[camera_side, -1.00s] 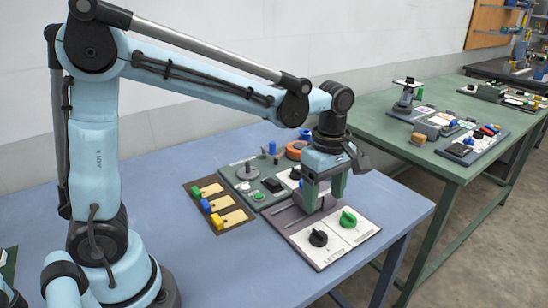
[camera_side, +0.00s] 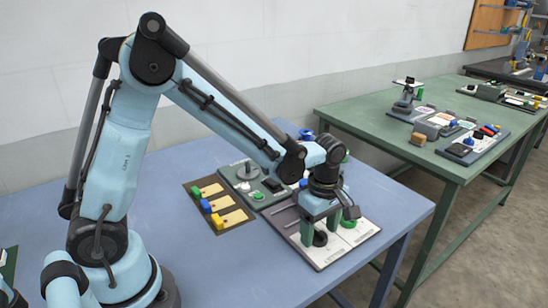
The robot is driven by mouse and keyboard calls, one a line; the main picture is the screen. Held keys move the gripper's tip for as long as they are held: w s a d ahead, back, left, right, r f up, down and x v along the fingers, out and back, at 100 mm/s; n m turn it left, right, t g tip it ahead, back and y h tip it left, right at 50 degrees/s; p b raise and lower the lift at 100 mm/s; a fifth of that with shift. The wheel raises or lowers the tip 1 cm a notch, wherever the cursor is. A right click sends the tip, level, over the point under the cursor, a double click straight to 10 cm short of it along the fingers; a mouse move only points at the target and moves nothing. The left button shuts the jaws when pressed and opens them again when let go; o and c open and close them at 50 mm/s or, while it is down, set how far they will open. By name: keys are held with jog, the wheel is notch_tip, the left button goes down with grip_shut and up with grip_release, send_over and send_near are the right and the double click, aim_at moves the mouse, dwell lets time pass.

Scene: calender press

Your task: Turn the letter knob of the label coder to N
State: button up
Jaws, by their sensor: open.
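The label coder panel (camera_side: 356,238) is a pale plate with a dark strip at the front right of the blue bench. Its black letter knob (camera_side: 320,240) is partly hidden by my gripper. The letter that the knob points to cannot be read. My gripper (camera_side: 320,234) points down over this knob, open, with one green finger on its left and the other on its right. Whether the fingers touch the knob cannot be told.
Left of the coder is a grey-green panel (camera_side: 240,177) with a grey knob (camera_side: 246,171) and a green button (camera_side: 258,195). A brown board (camera_side: 232,231) holds green, blue and yellow blocks. The bench front (camera_side: 230,270) is clear. A green table (camera_side: 370,125) stands to the right.

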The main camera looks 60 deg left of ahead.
jog(key=shift+c, duration=0.4)
jog(key=c, duration=1)
